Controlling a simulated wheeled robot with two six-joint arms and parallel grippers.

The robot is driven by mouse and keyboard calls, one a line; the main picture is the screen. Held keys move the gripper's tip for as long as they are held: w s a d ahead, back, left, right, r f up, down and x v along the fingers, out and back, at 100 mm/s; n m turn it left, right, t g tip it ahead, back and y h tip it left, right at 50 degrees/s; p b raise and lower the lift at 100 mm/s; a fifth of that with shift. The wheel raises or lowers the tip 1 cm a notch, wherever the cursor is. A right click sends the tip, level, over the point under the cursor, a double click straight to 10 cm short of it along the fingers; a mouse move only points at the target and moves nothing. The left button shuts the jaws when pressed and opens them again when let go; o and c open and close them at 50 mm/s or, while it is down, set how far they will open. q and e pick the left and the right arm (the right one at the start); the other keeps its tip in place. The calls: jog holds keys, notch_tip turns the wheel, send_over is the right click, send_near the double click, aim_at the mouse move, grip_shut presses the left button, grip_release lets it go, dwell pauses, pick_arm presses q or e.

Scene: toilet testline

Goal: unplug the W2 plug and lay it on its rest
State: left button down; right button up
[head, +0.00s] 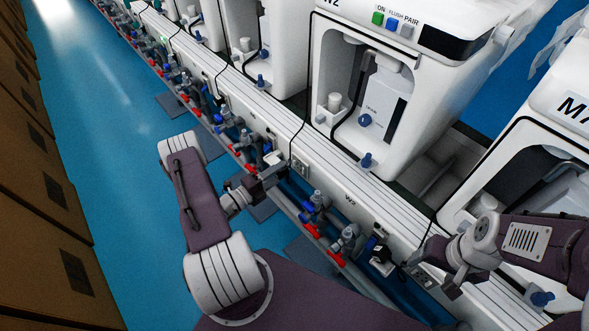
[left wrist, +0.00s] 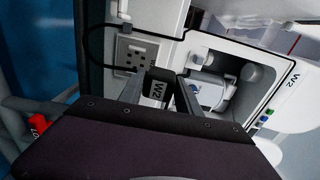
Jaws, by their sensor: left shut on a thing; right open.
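The W2 plug (left wrist: 156,88) is a dark block with a white "W2" label, between the fingers of my left gripper (left wrist: 160,92) in the left wrist view. The gripper is shut on it. The socket plate (left wrist: 134,58) shows just beyond the plug, with its holes partly visible; the plug appears apart from it. In the head view my left gripper (head: 272,172) is beside the rail's socket plate (head: 300,166), and the plug is mostly hidden. I cannot make out the plug's rest. My right gripper (head: 448,287) is open and empty near another socket plate (head: 424,278).
The white W2 toilet unit (head: 400,105) stands behind the white rail (head: 335,185). A black cable (left wrist: 91,40) loops beside the socket plate. Pipes with red-handled valves (head: 311,229) run along the front. Blue floor (head: 105,200) is clear at left.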

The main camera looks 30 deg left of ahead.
pick_arm(q)
jog(key=shift+x, duration=2.7)
jog(key=shift+a, duration=0.1)
jog(key=shift+w+a+b, duration=0.4)
jog(key=shift+a+b, duration=0.25)
jog(key=shift+a, duration=0.25)
jog(key=shift+w+a+r+b, duration=0.1)
jog(key=shift+w+a+b, duration=0.15)
jog(key=shift+a, duration=0.25)
jog(key=shift+w+a+r+b, duration=0.1)
jog(key=shift+w+a+b, duration=0.1)
jog(key=shift+a, duration=0.3)
jog(key=shift+w+a+f+b, duration=0.15)
jog(key=shift+a+b, duration=0.05)
jog(key=shift+a, duration=0.2)
jog(key=shift+w+a+f+b, duration=0.15)
jog(key=shift+a, duration=0.3)
jog(key=shift+w+a+b, duration=0.4)
jog(key=shift+a+b, duration=0.15)
jog(key=shift+a, duration=0.3)
jog(key=shift+w+a+b, duration=0.35)
jog(key=shift+a+b, duration=0.2)
jog(key=shift+a, duration=0.3)
jog(key=shift+a+r, duration=0.1)
jog(key=shift+a, duration=0.05)
jog(key=shift+a, duration=0.1)
jog(key=shift+a, duration=0.55)
